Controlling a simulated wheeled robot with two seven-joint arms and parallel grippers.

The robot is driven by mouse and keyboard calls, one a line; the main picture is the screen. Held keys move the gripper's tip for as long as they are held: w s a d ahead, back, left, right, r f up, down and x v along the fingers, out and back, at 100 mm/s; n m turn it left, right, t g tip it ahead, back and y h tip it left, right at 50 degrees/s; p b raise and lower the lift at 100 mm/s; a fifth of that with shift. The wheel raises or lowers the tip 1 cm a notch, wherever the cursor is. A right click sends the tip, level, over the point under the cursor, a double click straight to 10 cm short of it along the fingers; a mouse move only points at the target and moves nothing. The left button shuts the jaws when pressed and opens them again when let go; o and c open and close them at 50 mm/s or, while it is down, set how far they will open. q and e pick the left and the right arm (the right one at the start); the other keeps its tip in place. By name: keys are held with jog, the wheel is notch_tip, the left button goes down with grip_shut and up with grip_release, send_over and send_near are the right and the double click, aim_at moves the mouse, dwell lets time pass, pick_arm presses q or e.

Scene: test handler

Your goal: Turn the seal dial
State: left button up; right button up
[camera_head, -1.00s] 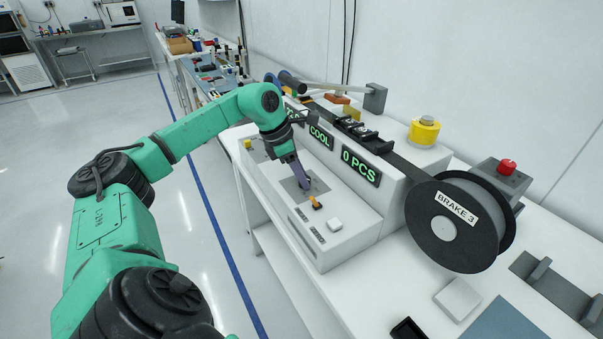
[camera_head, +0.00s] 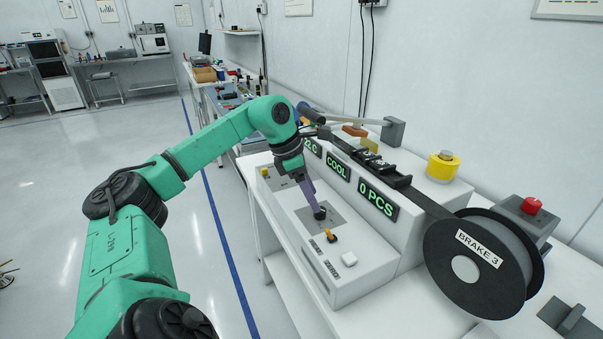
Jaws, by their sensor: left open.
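The white test handler has a sloped front panel (camera_head: 350,276) with a grey square plate (camera_head: 338,213) set in it. A small dark knob (camera_head: 320,213), which looks like the seal dial, sits on this plate. My left gripper (camera_head: 317,207) comes down from above with its purple fingers at the knob. It is open; the fingers hide part of the knob, and I cannot tell whether they touch it. My right gripper is not in view.
Green displays read "COOL" (camera_head: 339,171) and "0 PCS" (camera_head: 377,202). A black reel (camera_head: 466,268) marked "BRAKE 3" stands at the right. Open floor (camera_head: 180,250) lies at left.

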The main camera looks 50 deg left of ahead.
pick_arm(q)
jog(key=p+v, duration=0.2)
jog(key=v, duration=0.8)
jog(key=shift+s+r, duration=0.15)
jog(key=shift+s, duration=0.05)
